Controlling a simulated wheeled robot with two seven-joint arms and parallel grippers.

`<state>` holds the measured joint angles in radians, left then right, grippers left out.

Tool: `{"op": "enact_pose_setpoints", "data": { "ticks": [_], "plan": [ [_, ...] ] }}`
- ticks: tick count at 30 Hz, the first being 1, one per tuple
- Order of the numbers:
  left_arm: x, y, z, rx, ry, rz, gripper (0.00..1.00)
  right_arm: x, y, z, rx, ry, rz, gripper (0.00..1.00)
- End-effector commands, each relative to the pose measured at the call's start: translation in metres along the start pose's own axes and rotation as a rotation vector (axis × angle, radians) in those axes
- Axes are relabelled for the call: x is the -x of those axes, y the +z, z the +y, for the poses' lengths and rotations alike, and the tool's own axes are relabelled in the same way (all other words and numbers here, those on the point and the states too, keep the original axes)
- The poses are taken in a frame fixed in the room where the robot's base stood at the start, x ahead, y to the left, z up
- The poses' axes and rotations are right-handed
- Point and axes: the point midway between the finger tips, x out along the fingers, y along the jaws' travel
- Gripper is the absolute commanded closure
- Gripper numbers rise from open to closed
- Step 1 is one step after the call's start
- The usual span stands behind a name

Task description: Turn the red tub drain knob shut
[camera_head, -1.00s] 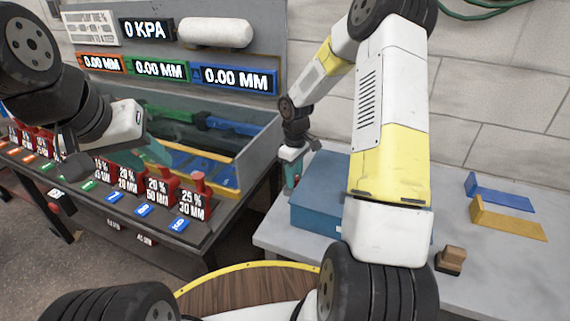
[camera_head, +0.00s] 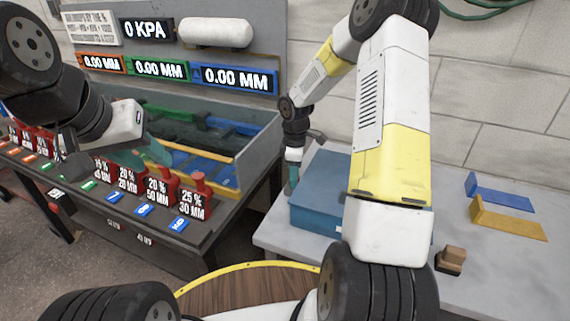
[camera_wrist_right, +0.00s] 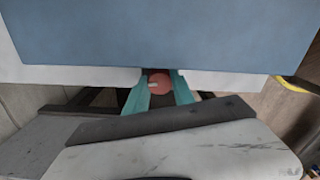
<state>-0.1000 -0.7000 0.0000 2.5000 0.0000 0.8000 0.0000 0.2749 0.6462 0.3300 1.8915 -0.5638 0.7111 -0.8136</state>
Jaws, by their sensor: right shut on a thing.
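The red knob (camera_wrist_right: 160,85) shows in the right wrist view, between the two teal fingers of my right gripper (camera_wrist_right: 158,92). The fingers are shut on it. A pale mark shows on the knob's left side. In the head view my right gripper (camera_head: 293,180) points down between the grey tub (camera_head: 262,150) and a blue box, and the knob cannot be seen there. My left gripper (camera_head: 152,154) hangs over the front of the tub bench, partly hidden by its own arm; its opening is unclear.
The blue box (camera_head: 320,192) stands close beside my right gripper on the grey table (camera_head: 500,270). Blue (camera_head: 500,192) and yellow (camera_head: 508,220) brackets and a brown block (camera_head: 451,259) lie further right. Red labelled weights (camera_head: 193,197) line the tub bench's front.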

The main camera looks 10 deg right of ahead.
Motion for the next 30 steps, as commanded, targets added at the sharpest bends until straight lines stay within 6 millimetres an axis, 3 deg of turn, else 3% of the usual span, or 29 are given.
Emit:
{"op": "enact_pose_setpoints", "data": {
  "ticks": [9,10,13,23,30],
  "plan": [
    [0.000,0.000,0.000,0.000,0.000,0.000,0.64,0.000,0.000,0.001,0.003,0.002,-0.001,1.00],
    [0.000,0.000,0.000,0.000,0.000,0.000,0.64,0.000,0.000,0.001,0.003,0.002,-0.001,0.66],
    [0.000,0.000,0.000,0.000,0.000,0.000,0.64,0.000,0.000,0.001,0.003,0.002,0.000,0.48],
    [0.000,0.000,0.000,0.000,0.000,0.000,0.64,0.002,0.000,0.001,0.002,0.001,0.000,0.48],
    [0.000,0.000,0.000,0.000,0.000,0.000,0.64,0.035,0.001,0.001,0.000,0.004,0.000,0.48]
  ]
}}
